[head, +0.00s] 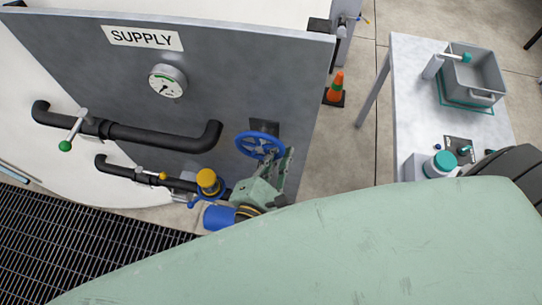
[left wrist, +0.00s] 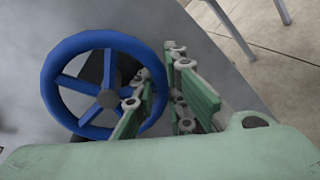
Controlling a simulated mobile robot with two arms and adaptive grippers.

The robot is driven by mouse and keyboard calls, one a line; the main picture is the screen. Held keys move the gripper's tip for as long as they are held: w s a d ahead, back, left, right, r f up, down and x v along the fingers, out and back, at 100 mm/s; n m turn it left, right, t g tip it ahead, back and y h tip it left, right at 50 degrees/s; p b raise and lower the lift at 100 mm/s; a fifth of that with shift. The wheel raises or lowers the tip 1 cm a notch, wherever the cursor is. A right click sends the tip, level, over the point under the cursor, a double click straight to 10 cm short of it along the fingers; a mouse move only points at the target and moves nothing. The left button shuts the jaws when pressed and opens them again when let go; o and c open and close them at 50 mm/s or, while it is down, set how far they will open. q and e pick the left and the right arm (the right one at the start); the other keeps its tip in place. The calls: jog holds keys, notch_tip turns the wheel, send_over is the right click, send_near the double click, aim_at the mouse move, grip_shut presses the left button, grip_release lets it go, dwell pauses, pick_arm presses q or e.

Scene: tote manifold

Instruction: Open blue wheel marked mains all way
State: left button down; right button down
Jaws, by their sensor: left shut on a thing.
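The blue wheel (head: 258,146) is mounted on the grey panel, right of the black pipes. It is large in the left wrist view (left wrist: 108,98), with its spokes and dark hub showing. No mains marking on it can be read. My left gripper (head: 278,164) is at the wheel's right side. Its green fingers (left wrist: 162,102) sit on either side of the right part of the rim, one inside the ring and one outside, shut on it. Part of the rim is hidden behind the fingers. My right gripper is not in view.
The panel bears a SUPPLY sign (head: 142,38), a gauge (head: 167,81), black pipes (head: 160,138) and a green-tipped lever (head: 65,145). A yellow-capped fitting (head: 207,178) sits below. A white table (head: 415,60) with a grey tote (head: 477,70) and an orange cone (head: 336,84) are right.

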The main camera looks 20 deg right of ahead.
aim_at(280, 154)
pick_arm(q)
jog(key=n, duration=0.1)
jog(key=r+n, duration=0.1)
jog(key=n+b, duration=0.1)
jog(key=shift+s+d+r+h, duration=0.15)
jog(key=shift+s+d+h, duration=0.15)
jog(key=shift+d+h, duration=0.1)
notch_tip(280, 154, up, 2)
jog(key=n+h+b, duration=0.1)
jog(key=n, duration=0.3)
jog(key=shift+d+n+t, duration=0.15)
jog(key=shift+n+t, duration=0.15)
jog(key=shift+n, duration=0.1)
notch_tip(280, 154, up, 2)
jog(key=n+b, duration=0.1)
jog(key=n, duration=0.3)
jog(key=shift+t, duration=0.4)
jog(key=shift+w+a+r+n+t, duration=0.15)
jog(key=shift+r+n, duration=0.1)
jog(key=shift+n, duration=0.5)
jog(key=shift+a+r+n+t, duration=0.1)
jog(key=shift+a+r+n, duration=0.15)
jog(key=shift+n, duration=0.45)
jog(key=shift+w+a+r+n+t, duration=0.1)
jog(key=shift+r+n, duration=0.15)
jog(key=shift+n, duration=0.5)
jog(key=c, duration=2.1)
grip_release()
jog(key=v, duration=1.2)
jog(key=shift+w+a+f, duration=0.1)
